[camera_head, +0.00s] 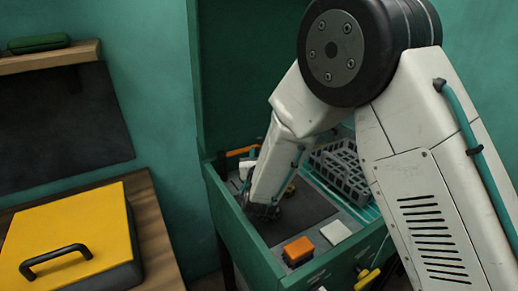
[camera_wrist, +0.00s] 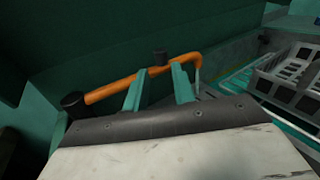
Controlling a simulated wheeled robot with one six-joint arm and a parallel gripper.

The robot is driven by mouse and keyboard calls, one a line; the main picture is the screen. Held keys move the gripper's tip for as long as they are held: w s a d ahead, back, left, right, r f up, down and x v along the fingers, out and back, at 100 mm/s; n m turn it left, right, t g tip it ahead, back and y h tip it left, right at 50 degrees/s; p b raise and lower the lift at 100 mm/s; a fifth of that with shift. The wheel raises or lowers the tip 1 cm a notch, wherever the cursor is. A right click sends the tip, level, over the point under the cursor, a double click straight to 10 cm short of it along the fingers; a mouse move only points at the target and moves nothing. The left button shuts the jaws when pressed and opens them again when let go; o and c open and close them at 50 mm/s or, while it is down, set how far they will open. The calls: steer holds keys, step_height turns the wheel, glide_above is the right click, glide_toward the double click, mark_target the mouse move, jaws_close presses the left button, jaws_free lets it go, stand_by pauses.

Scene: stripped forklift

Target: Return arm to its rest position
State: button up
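My white arm reaches down into an open green chest (camera_head: 226,221). In the camera_head view my gripper (camera_head: 264,212) is low in the chest, over its dark inner floor, and its fingers are hard to make out. In the camera_wrist view my gripper (camera_wrist: 159,84) shows two teal fingers set apart, with nothing seen held between them. An orange bar (camera_wrist: 112,88) with a dark end runs across beyond the fingers.
A grey slotted rack (camera_head: 343,168) stands right of the gripper, also in the camera_wrist view (camera_wrist: 287,82). An orange block (camera_head: 298,250) and a white square (camera_head: 336,232) lie near the chest's front. The raised green lid (camera_head: 235,75) stands behind. A yellow case (camera_head: 75,235) is at left.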

steer(key=d+m+h, duration=0.1)
steer(key=d, duration=0.1)
steer(key=d+f+m+g+h, duration=0.1)
steer(key=s+d+m+h, duration=0.1)
steer(key=d+m+h, duration=0.1)
steer(key=shift+s+d+f, duration=0.1)
steer(key=shift+d+f, duration=0.2)
steer(key=shift+f, duration=0.05)
steer(key=s+d+r+m+g+h, duration=0.4)
steer(key=s+d+m+g, duration=0.3)
steer(key=d, duration=0.4)
steer(key=s+d+r+m+g+h, duration=0.3)
steer(key=s+d+m+g+h, duration=0.2)
steer(key=s+d+m, duration=0.45)
steer(key=s+d+r+m+g+y, duration=0.1)
steer(key=s+r+m+y, duration=0.2)
steer(key=s, duration=0.5)
steer(key=s+d+r+m+g+y, duration=0.1)
steer(key=s+r+m+y, duration=0.2)
steer(key=s+m+y, duration=0.2)
steer(key=s+d+r+m+g+y, duration=0.1)
steer(key=s+d+r+m+y, duration=0.1)
steer(key=s+m, duration=0.7)
steer(key=shift+s+r+g+y, duration=0.3)
steer(key=shift+s+r+y, duration=0.45)
steer(key=shift+s+y, duration=0.4)
